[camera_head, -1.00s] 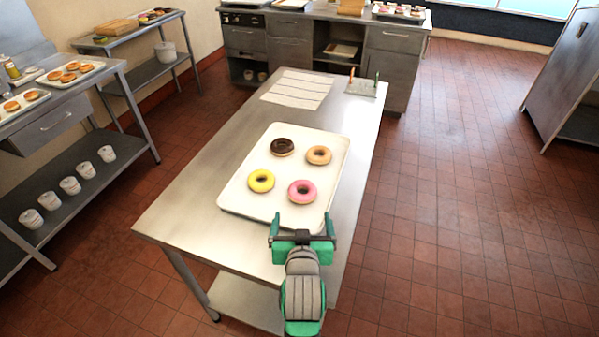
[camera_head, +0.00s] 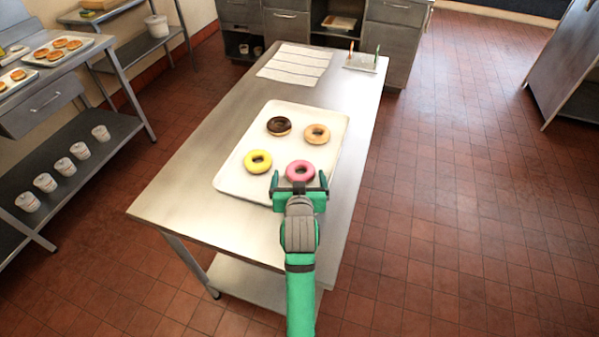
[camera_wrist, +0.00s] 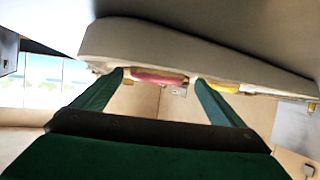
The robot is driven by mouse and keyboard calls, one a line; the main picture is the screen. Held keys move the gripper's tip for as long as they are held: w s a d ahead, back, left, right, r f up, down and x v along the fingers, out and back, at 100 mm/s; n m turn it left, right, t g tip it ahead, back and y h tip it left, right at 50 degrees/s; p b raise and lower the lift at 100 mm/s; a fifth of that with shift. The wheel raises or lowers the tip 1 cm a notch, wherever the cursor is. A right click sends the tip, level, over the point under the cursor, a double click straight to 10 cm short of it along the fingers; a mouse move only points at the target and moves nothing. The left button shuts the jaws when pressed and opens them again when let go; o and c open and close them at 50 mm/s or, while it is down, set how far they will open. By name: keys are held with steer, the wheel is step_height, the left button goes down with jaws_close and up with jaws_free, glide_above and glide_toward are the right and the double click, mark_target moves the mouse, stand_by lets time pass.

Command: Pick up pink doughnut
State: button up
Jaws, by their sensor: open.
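The pink doughnut (camera_head: 300,171) lies at the near right of a white tray (camera_head: 232,181) on the steel table. My gripper (camera_head: 299,178) is open and empty, at the tray's near edge, just in front of the pink doughnut in the head view. In the wrist view the picture appears upside down; the pink doughnut (camera_wrist: 158,77) shows as a thin strip between the fingers of my gripper (camera_wrist: 160,78). The tray (camera_wrist: 190,50) hides most of it there. I cannot tell the exact gap between fingers and doughnut.
A yellow doughnut (camera_head: 258,161) lies left of the pink one, with a chocolate doughnut (camera_head: 279,126) and a tan doughnut (camera_head: 317,133) behind. A striped cloth (camera_head: 295,64) lies at the table's (camera_head: 190,176) far end. Clear floor lies to the right.

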steer(key=shift+w+d+f, duration=0.2)
steer(key=shift+w, duration=0.25)
steer(key=shift+w+d+f, duration=0.15)
steer(key=shift+w, duration=0.3)
steer(key=shift+a, duration=0.1)
steer(key=c, duration=1.1)
steer(key=shift+c, duration=0.2)
steer(key=shift+r, duration=0.15)
